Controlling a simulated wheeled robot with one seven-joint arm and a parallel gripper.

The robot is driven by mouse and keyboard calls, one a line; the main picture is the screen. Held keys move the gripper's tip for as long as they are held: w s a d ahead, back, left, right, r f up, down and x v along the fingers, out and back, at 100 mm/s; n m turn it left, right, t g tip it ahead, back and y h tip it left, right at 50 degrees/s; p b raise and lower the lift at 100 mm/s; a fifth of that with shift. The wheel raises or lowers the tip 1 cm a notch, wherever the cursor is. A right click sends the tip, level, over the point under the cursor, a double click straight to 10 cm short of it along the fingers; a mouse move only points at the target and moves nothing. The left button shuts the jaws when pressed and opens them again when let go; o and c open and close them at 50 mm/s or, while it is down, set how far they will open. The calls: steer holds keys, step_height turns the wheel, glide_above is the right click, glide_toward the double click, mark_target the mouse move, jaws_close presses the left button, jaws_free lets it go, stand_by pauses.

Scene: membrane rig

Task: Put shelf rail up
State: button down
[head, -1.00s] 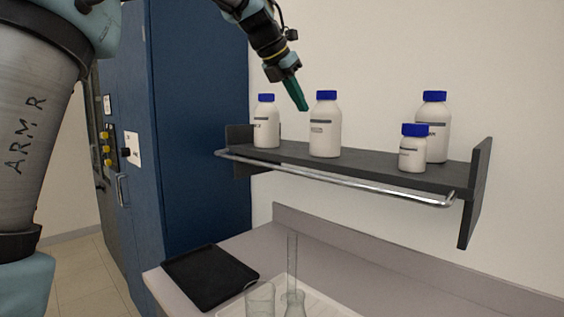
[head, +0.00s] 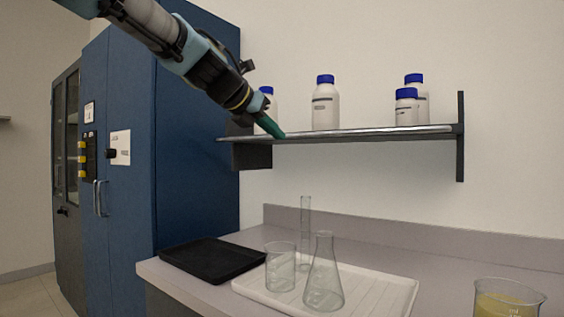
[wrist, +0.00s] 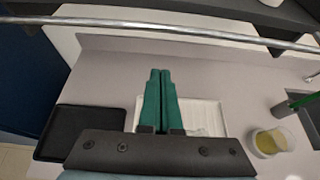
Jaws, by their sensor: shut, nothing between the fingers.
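The shelf rail (head: 350,133) is a thin silver bar along the front of the dark wall shelf (head: 461,150). From this near-level head view it lines up with the shelf board, so its exact height against the board is hard to tell. In the wrist view the rail (wrist: 200,32) crosses the top of the picture, beyond my fingertips. My gripper (head: 281,135) has green fingers, pressed together and empty. It points down to the right, its tips overlapping the left part of the rail in the head view; contact cannot be told. The gripper (wrist: 160,72) also shows in the wrist view.
Several blue-capped white bottles (head: 325,105) stand on the shelf. Below, the bench holds a black tray (head: 205,262), a white tray (head: 395,300) with clear glassware, and a beaker of yellow liquid (head: 507,303). A blue cabinet (head: 195,150) stands left. Space before the rail's right part looks clear.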

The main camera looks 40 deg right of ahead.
mark_target(295, 137)
steer(key=shift+s+a+f, duration=0.2)
steer(key=shift+a+f, duration=0.25)
steer(key=shift+f, duration=0.1)
steer(key=shift+d, duration=0.1)
steer(key=p+x, duration=0.2)
steer(key=x, duration=0.8)
step_height(295, 137, up, 4)
steer(key=shift+w+d+r+p, duration=0.1)
steer(key=shift+w+d+p, duration=0.1)
steer(key=shift+p, duration=0.5)
steer(key=shift+a+r+p, duration=0.1)
steer(key=shift+r+p, duration=0.05)
steer(key=shift+p, duration=0.3)
steer(key=shift+r+p, duration=0.1)
steer(key=shift+p, duration=0.55)
